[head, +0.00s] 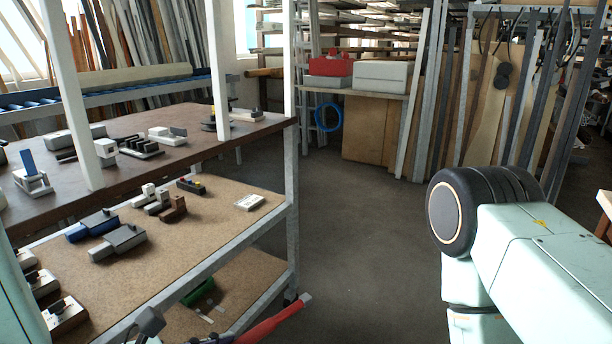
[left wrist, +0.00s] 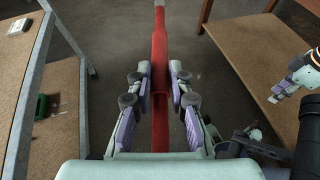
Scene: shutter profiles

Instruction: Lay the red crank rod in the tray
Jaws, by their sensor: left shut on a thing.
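The red crank rod (left wrist: 159,50) is a long red bar with a grey end. In the left wrist view it runs lengthwise between the fingers of my left gripper (left wrist: 160,88), which is shut on it. In the head view the red crank rod (head: 270,325) slants up to the right at the bottom edge, in front of the shelf rack. It is held in the air above the floor. I cannot make out a tray.
The shelf rack (head: 115,275) on the left holds several grey, blue and brown fixtures. A green object (head: 198,292) lies on its lower shelf. A wooden table (left wrist: 222,38) stands right of the rod in the left wrist view. The floor (head: 350,230) between is clear.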

